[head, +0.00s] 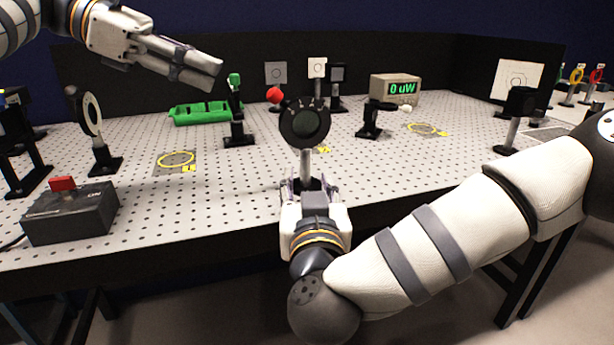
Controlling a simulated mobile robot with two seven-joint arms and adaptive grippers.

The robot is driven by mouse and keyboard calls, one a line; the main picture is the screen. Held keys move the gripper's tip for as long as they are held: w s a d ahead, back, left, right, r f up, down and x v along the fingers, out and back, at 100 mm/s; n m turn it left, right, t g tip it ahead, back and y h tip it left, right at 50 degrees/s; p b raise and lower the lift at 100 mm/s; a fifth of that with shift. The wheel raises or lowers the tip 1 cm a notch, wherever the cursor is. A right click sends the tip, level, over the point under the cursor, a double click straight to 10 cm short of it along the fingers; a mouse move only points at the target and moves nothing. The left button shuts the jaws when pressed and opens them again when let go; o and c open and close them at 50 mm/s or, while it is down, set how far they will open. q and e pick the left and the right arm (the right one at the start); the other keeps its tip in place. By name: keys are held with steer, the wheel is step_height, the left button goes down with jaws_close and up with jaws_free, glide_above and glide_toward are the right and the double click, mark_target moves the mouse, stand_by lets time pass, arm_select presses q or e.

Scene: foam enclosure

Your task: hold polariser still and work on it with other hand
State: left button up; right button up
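The polariser (304,122) is a dark round mount with a grey-green window and a red ball on a lever at its upper left. It stands upright on a pale post at the table's front edge. My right gripper (309,184) is low at its post and black base, with a finger on each side, and looks shut on it; its fingertips are partly hidden. My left gripper (218,77) is raised at the upper left, left of the polariser and apart from it. Its fingers lie close together with nothing between them.
A green-topped mount (236,110) stands below the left gripper, near a green tray (204,112). A lens mount (93,118) and a grey box with a red switch (70,210) are left. A meter (395,88) reads 0 uW. Yellow rings mark bare table.

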steer(key=w, duration=0.6)
steer(key=shift+a, duration=0.2)
jaws_close()
arm_select(q)
steer(key=c, duration=0.4)
steer(key=shift+w+a+f+n, duration=0.1)
steer(key=shift+a+n, duration=0.3)
jaws_close()
steer(key=s+a+f+n+t+h, duration=0.1)
steer(key=a+f+n+t+h, duration=0.4)
steer(key=n, duration=0.7)
steer(key=n+t, duration=0.3)
steer(key=n, duration=0.8)
glide_toward(279, 100)
steer(key=w+d, duration=0.1)
steer(key=w+d+r, duration=0.2)
steer(key=d, duration=0.1)
steer(key=shift+w, duration=0.4)
